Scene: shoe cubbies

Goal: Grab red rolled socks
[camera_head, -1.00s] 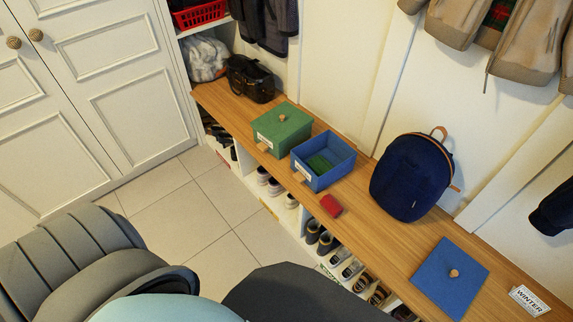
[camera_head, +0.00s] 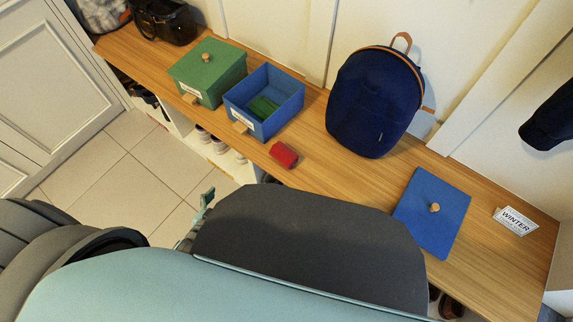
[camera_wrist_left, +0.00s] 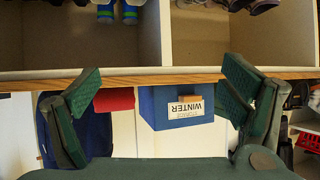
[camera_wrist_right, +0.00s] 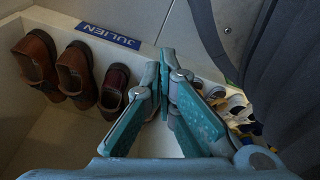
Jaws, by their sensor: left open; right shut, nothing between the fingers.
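The red rolled socks (camera_head: 284,154) lie on the wooden bench near its front edge, in front of the blue open box (camera_head: 266,104). In the left wrist view, which looks upside down, the red socks (camera_wrist_left: 115,98) show beside the left finger, beyond the bench edge. My left gripper (camera_wrist_left: 164,88) is open and empty, its fingers spread in front of the bench edge. In the head view only part of the left gripper (camera_head: 203,206) shows past my dark arm. My right gripper (camera_wrist_right: 165,72) is shut and empty, low by the shoe cubbies; my body hides it in the head view.
A lidded green box (camera_head: 208,73) stands left of the blue box, which holds something green. A navy backpack (camera_head: 375,105), a blue lid (camera_head: 432,212) and a WINTER card (camera_head: 515,221) are to the right. Brown shoes (camera_wrist_right: 75,72) sit in a cubby near my right gripper.

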